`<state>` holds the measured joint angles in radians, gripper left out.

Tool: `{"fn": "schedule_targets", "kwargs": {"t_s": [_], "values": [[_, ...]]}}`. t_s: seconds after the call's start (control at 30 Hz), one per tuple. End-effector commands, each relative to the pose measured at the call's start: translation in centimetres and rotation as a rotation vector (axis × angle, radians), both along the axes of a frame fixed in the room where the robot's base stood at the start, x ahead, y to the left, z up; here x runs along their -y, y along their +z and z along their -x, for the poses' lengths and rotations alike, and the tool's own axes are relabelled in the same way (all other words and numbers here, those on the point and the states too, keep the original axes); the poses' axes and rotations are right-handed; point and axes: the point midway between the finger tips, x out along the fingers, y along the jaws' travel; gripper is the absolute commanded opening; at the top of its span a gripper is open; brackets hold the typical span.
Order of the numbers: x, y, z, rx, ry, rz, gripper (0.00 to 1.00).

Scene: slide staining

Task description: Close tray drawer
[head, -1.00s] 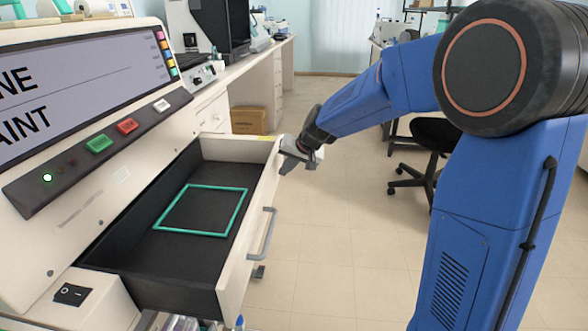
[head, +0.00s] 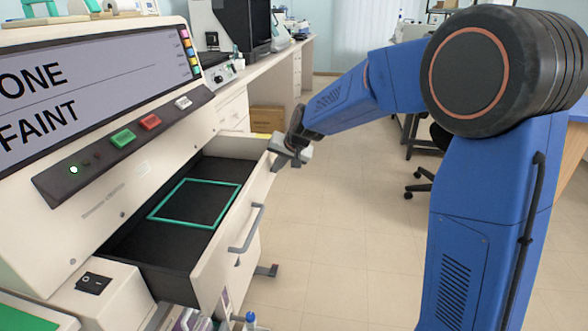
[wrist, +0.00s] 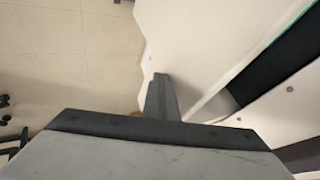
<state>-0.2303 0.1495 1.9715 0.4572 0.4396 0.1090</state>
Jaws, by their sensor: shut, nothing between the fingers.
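The tray drawer (head: 226,238) stands open, pulled out of the cream staining machine (head: 150,165). Its dark floor has an empty green rectangular outline (head: 196,203). A grey bar handle (head: 250,229) is on its front. My gripper (head: 283,163) is shut and empty at the far end of the drawer front, close to its upper outer corner. In the wrist view my gripper's fingers (wrist: 160,98) point at the pale drawer front (wrist: 200,40). I cannot tell whether they touch it.
The machine's screen and its green (head: 123,138) and red (head: 150,122) buttons are above the drawer. A cardboard box (head: 266,119) sits on the floor behind. A dark chair (head: 432,170) stands behind my arm.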

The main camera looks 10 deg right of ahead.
Motion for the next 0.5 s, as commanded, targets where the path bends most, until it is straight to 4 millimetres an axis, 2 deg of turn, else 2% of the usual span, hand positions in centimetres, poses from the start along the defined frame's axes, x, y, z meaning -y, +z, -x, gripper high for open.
{"fn": "schedule_targets", "kwargs": {"t_s": [0.03, 0.2, 0.4, 0.5], "values": [[-1.7, -0.1, -0.5, 0.000, 0.006, 0.001, 0.00], [-6.1, -0.1, -2.1, 0.000, 0.005, 0.001, 0.00], [-10.0, -0.1, -3.6, 0.000, 0.003, 0.001, 0.00], [-11.2, 0.0, -4.0, 0.001, 0.002, 0.000, 0.00]]}}
